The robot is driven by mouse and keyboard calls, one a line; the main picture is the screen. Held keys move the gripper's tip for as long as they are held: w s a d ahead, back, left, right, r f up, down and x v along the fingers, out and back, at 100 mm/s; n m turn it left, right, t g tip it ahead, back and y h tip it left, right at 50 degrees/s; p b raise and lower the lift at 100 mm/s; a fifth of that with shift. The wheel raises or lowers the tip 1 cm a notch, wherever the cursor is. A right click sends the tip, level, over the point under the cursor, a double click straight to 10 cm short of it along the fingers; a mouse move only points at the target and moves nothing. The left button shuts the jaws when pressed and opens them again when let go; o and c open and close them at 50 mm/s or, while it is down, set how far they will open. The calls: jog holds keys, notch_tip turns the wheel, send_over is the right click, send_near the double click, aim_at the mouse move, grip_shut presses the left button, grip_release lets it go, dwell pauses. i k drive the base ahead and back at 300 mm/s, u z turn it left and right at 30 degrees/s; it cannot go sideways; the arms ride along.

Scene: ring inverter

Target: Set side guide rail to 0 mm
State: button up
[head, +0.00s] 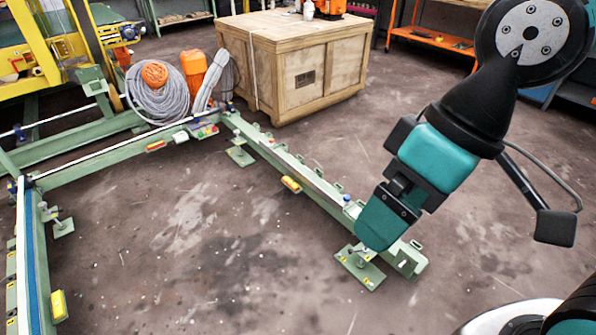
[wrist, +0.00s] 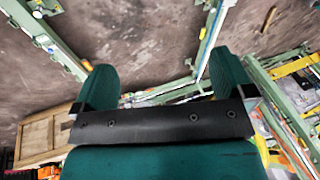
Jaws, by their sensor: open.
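A green rail (head: 290,160) with a pale strip along its top runs from the middle back to the front right in the head view. It carries small brackets, a yellow block (head: 291,185) and a blue knob (head: 346,198). Another green rail (head: 30,270) with a blue and white strip stands at the left edge. I cannot tell which is the side guide rail, and no millimetre scale is readable. My teal gripper (head: 376,228) hangs over the near end of the right rail and hides part of it. In the wrist view my gripper (wrist: 163,62) is open, with nothing between its fingers.
A green cross rail (head: 110,159) joins the two rails at the back. A large wooden crate (head: 300,65) stands behind, beside a coil of grey cable (head: 158,95). A yellow machine (head: 45,55) is at the back left. The floor between the rails is clear.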

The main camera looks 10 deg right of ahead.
aim_at(340, 206)
jog(key=u, duration=0.1)
jog(key=i, duration=1.35)
jog(key=u, duration=0.25)
